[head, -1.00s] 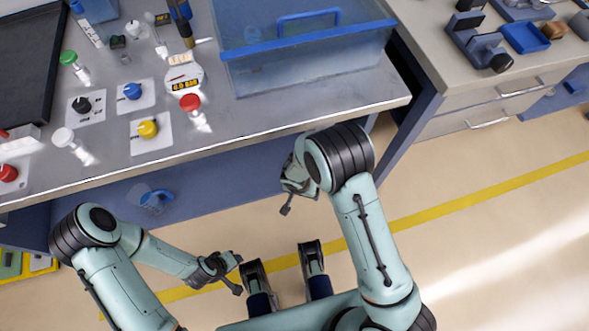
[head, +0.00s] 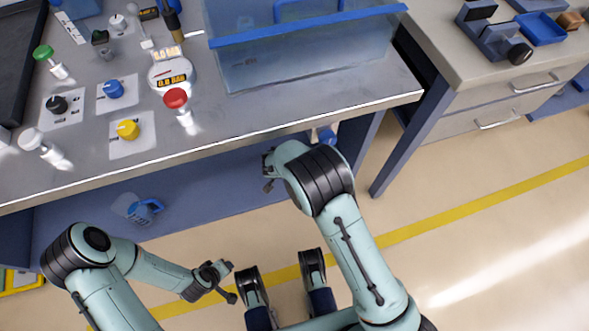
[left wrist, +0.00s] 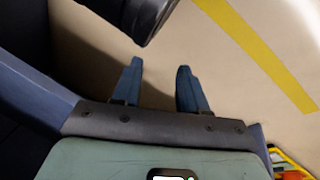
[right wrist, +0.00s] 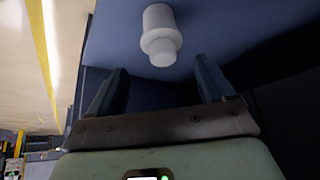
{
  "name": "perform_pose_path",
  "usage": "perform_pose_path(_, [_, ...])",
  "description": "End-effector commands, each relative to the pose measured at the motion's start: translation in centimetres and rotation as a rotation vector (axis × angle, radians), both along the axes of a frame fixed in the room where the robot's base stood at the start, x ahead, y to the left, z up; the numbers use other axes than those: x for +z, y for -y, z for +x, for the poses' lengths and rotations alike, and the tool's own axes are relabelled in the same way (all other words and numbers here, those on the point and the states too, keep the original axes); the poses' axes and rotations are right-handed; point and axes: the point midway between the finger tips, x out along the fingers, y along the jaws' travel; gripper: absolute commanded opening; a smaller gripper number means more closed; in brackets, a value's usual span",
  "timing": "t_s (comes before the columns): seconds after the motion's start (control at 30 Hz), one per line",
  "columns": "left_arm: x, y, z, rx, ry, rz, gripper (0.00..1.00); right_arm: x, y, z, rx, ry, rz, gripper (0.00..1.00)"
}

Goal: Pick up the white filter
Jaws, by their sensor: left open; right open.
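The white filter (right wrist: 160,35), a stubby stepped cylinder, shows in the right wrist view on a blue surface. It lies just beyond my right gripper (right wrist: 161,66), roughly centred between the fingertips, and the fingers are open and not touching it. In the head view my right gripper (head: 267,172) is beside the bench's front edge, partly hidden by its own arm, and I cannot make out the filter there. My left gripper (head: 230,282) is open and empty above the floor; the left wrist view shows its spread fingers (left wrist: 160,68).
The workbench (head: 300,118) holds a clear blue-rimmed bin (head: 300,65), coloured knobs and a gauge (head: 172,72). Below it, a blue jug (head: 138,207) stands on the blue lower shelf (head: 200,200). A drawer cabinet (head: 490,115) is at right. The floor at right is clear.

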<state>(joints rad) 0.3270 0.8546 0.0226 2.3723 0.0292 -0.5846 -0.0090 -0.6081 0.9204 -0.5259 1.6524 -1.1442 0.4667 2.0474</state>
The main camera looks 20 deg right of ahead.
Motion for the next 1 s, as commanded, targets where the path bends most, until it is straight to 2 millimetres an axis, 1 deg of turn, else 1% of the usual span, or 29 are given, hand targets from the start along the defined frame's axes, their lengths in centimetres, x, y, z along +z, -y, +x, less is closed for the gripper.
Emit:
perform_pose_path(0.03, [-0.6,-0.1,-0.5,0.001,-0.016,0.000,0.43,-0.9,0.2,0.3,-0.002,-0.002,-0.001,0.82])
perform_pose_path(0.1, [-1.4,-0.2,-1.2,0.003,-0.040,-0.001,0.43,-2.0,0.3,0.8,-0.001,-0.004,-0.001,0.82])
perform_pose_path(0.23, [-2.3,-0.3,-2.4,0.004,-0.081,-0.004,0.43,-3.6,0.8,1.5,-0.001,-0.003,-0.001,0.82])
perform_pose_path(0.33, [-2.7,-0.4,-2.8,0.006,-0.095,-0.005,0.43,-4.2,1.0,1.8,0.000,-0.003,0.000,0.82])
perform_pose_path(0.57, [-2.6,-0.4,-2.9,0.006,-0.099,-0.005,0.43,-4.2,1.0,1.8,0.000,-0.002,0.000,0.82])
perform_pose_path(0.6, [-2.6,-0.4,-2.9,0.006,-0.098,-0.004,0.43,-4.2,1.0,1.8,0.000,-0.002,0.000,0.76])
perform_pose_path(0.67, [-2.6,-0.4,-2.9,0.006,-0.098,-0.004,0.43,-4.2,1.0,1.8,0.000,-0.002,0.000,0.56])
perform_pose_path(0.7, [-2.6,-0.4,-2.9,0.006,-0.098,-0.004,0.43,-4.2,1.0,1.8,0.000,-0.002,0.000,0.43])
perform_pose_path(0.73, [-2.6,-0.4,-2.9,0.006,-0.098,-0.004,0.43,-4.2,1.0,1.8,0.000,-0.002,0.000,0.33])
perform_pose_path(0.77, [-2.6,-0.4,-2.9,0.006,-0.098,-0.005,0.43,-4.2,1.0,1.8,0.000,-0.002,0.000,0.26])
perform_pose_path(1.0, [-2.6,-0.4,-2.9,0.005,-0.097,-0.005,0.43,-4.1,1.0,1.8,0.000,-0.001,0.000,0.26])
